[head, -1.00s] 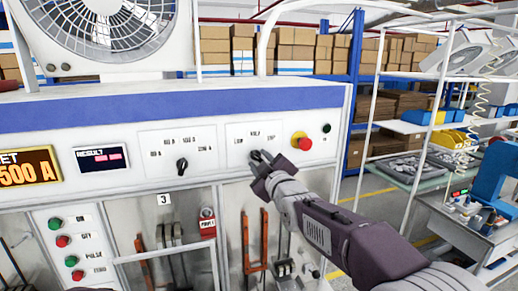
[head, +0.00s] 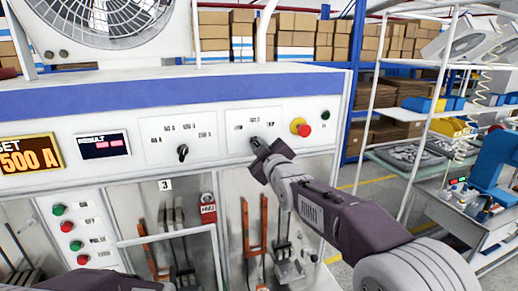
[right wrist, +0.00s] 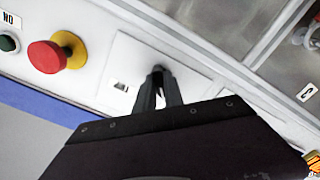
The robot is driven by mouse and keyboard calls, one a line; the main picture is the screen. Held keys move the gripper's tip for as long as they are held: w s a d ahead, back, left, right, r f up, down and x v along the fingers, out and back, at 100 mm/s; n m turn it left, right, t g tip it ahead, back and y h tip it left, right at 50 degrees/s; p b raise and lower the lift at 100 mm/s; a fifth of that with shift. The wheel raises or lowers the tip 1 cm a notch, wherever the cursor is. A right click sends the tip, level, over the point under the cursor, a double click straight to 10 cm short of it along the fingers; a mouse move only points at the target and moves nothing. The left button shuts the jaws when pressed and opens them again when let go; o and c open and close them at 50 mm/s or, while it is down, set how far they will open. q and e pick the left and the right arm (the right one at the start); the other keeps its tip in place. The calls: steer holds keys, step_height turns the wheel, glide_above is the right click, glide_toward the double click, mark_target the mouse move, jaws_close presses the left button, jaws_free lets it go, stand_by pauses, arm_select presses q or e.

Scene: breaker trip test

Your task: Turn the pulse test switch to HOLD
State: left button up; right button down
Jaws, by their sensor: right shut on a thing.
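The pulse test switch is a small dark knob, mostly hidden by my fingers, on a white plate (head: 253,121) on the front of the test bench. Small labels stand above it, too blurred to read surely. My right gripper (head: 257,148) is at the plate, shut on the knob. In the right wrist view my two dark fingertips (right wrist: 158,76) close together at the knob, in front of the white plate (right wrist: 128,62). The knob's exact pointing direction is hidden.
A red mushroom button (head: 303,130) on a yellow base sits just right of the plate; it also shows in the right wrist view (right wrist: 44,56). Another black rotary knob (head: 183,153) is to the left. A red padlock (head: 208,212) and lever handles are below.

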steer(key=m+b, duration=0.5)
steer(key=m, duration=0.2)
steer(key=shift+r+m+b, duration=0.1)
steer(key=shift+m+b, duration=0.25)
steer(key=shift+m, duration=0.05)
steer(key=shift+r, duration=0.1)
stand_by(0.4)
steer(key=c, duration=1.6)
jaws_free()
steer(key=shift+o, duration=0.8)
steer(key=shift+s, duration=0.25)
